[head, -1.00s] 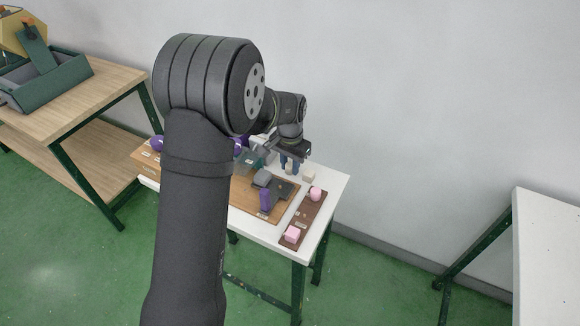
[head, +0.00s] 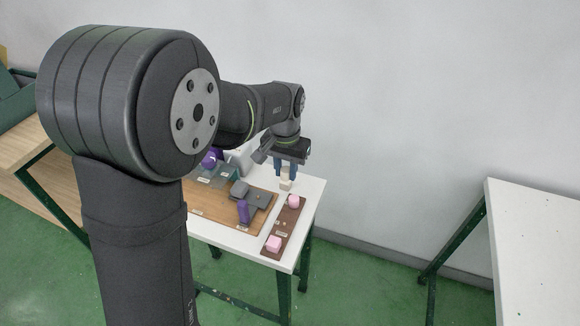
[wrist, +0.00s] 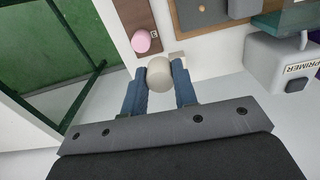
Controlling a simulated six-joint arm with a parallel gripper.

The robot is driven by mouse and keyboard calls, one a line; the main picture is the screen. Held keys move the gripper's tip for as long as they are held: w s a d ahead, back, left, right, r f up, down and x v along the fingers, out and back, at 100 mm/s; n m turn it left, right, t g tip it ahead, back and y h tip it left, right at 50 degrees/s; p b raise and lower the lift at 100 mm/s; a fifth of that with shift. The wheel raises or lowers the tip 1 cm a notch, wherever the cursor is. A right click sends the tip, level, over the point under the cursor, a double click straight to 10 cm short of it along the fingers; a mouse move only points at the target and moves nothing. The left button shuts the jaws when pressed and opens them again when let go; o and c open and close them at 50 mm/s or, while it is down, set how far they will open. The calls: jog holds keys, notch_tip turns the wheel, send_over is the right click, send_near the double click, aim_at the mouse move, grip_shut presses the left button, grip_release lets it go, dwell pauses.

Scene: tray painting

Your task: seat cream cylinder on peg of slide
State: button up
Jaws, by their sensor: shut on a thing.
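My gripper (head: 285,172) points down near the back right corner of the white table. In the wrist view its blue fingers (wrist: 159,82) are shut on the cream cylinder (wrist: 159,72), whose round end faces the camera.
A grey box labelled PRIMER (wrist: 275,65) stands at right in the wrist view. Another white table (head: 535,240) is far right.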

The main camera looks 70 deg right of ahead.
aim_at(258, 196)
jog(key=w+a+n, duration=0.1)
jog(key=w, duration=0.1)
jog(key=w+a+f, duration=0.1)
jog(key=w, duration=0.1)
jog(key=w+a+f+n, duration=0.1)
jog(key=w, duration=0.2)
jog(key=shift+a+n, duration=0.1)
jog(key=shift+n, duration=0.2)
jog(key=shift+w+a+f, duration=0.1)
jog(key=shift+w+f, duration=0.05)
jog(key=shift+f, duration=2.25)
jog(key=shift+f, duration=0.55)
jog(key=o, duration=1.5)
jog(key=shift+c, duration=0.2)
jog(key=shift+r, duration=3)
